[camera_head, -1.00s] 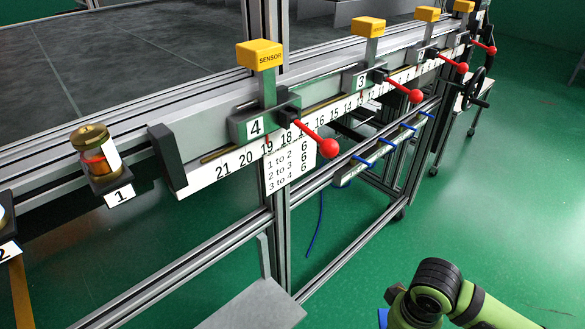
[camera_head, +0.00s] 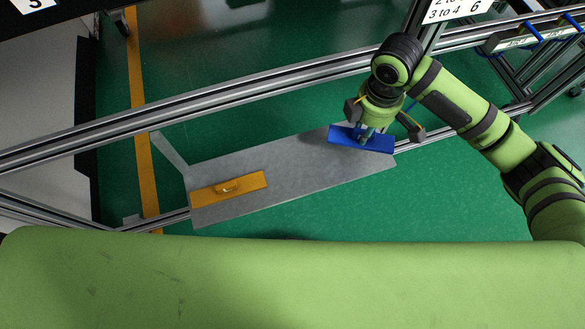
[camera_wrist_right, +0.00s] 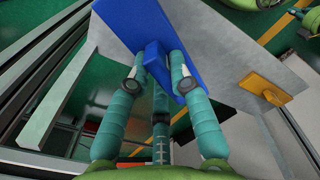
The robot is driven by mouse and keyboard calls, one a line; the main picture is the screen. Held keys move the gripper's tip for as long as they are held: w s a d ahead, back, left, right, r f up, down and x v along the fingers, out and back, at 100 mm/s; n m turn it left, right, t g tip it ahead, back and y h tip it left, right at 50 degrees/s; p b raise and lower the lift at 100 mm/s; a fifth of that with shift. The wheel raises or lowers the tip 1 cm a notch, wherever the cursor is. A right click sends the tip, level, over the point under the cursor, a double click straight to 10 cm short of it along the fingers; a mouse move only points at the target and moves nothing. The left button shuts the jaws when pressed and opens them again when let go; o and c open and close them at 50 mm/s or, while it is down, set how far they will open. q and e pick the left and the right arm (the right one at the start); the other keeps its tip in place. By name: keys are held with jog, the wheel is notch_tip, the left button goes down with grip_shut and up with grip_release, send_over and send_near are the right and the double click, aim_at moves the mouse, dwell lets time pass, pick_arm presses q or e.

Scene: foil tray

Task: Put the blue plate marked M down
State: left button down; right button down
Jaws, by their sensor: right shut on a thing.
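The blue plate (camera_head: 345,140) is at the right end of a grey shelf (camera_head: 295,170). My right gripper (camera_head: 367,132) is shut on the plate's raised blue handle from above. The right wrist view shows the fingers (camera_wrist_right: 158,68) on both sides of the handle, with the plate (camera_wrist_right: 125,20) stretching out beyond them. The plate looks roughly level, over or on the shelf; I cannot tell whether it touches. I cannot make out the M mark. My left gripper is not in view.
An orange plate with a handle (camera_head: 210,194) lies at the left end of the shelf. The shelf's middle is bare. A long metal rail (camera_head: 240,92) runs behind the shelf, and the frame continues at the right.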

jog(key=f+n, duration=0.2)
jog(key=f, duration=0.1)
jog(key=w+a+f+n+b, duration=0.1)
jog(key=f+n, duration=0.1)
jog(key=f, duration=0.2)
jog(key=w+f+n+b, duration=0.1)
jog(key=f+n, duration=0.1)
jog(key=f, duration=0.1)
jog(key=shift+a+f, duration=0.15)
jog(key=shift+f, duration=0.1)
dwell(0.3)
jog(key=c, duration=1.1)
grip_release()
notch_tip(320, 180, up, 12)
jog(key=shift+r+p, duration=0.15)
jog(key=shift+p, duration=0.55)
